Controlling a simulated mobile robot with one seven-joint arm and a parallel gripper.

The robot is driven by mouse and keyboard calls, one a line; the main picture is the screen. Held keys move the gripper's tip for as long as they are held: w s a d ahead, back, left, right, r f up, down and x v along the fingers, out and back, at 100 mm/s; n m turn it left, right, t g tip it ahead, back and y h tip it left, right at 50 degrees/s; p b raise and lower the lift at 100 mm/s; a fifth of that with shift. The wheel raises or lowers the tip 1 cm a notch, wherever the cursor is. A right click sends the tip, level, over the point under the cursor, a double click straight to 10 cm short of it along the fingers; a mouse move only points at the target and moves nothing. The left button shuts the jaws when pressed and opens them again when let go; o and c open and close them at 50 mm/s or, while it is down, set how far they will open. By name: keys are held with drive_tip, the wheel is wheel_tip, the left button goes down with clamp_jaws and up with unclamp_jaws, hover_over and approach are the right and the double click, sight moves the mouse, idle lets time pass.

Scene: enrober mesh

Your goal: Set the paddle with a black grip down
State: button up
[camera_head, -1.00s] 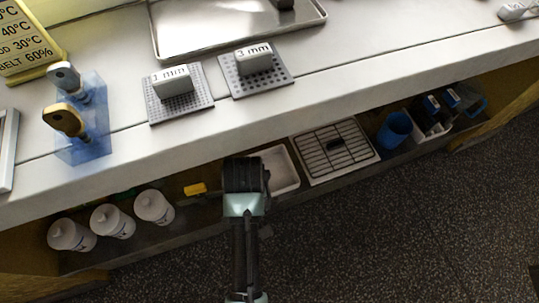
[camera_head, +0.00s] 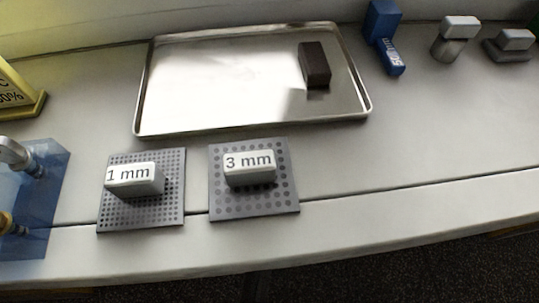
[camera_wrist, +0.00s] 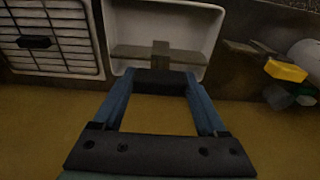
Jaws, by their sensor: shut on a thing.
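In the wrist view my gripper (camera_wrist: 160,92) has its two blue fingers closed on the black grip (camera_wrist: 160,78) of a paddle. The paddle's brownish stem and crosspiece (camera_wrist: 160,52) show beyond the fingertips, against a white open bin (camera_wrist: 205,20). I cannot tell whether the paddle touches the bin. My gripper, the paddle and the bin are out of the head view.
A rack (camera_wrist: 62,55) lies left of the bin, and a yellow object (camera_wrist: 286,70) is at right. On the worktop are a metal tray (camera_head: 180,125) with a dark block (camera_head: 314,65), perforated plates marked 1 mm (camera_head: 172,212) and 3 mm (camera_head: 285,195), and a blue object (camera_head: 383,25).

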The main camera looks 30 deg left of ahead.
wheel_tip(320, 180, down, 4)
drive_tip(key=shift+f+b, duration=0.15)
drive_tip(key=shift+b, duration=0.85)
drive_tip(key=o, duration=1.2)
drive_tip(key=shift+f, duration=0.1)
drive_tip(key=r+p, duration=0.2)
drive_tip(key=r, duration=0.2)
drive_tip(key=r+p, duration=0.2)
drive_tip(key=r, duration=0.2)
drive_tip(key=s+r+p, duration=0.1)
drive_tip(key=r+p, duration=0.1)
drive_tip(key=r, duration=0.2)
drive_tip(key=shift+d+r, duration=0.15)
drive_tip(key=shift+d, duration=0.25)
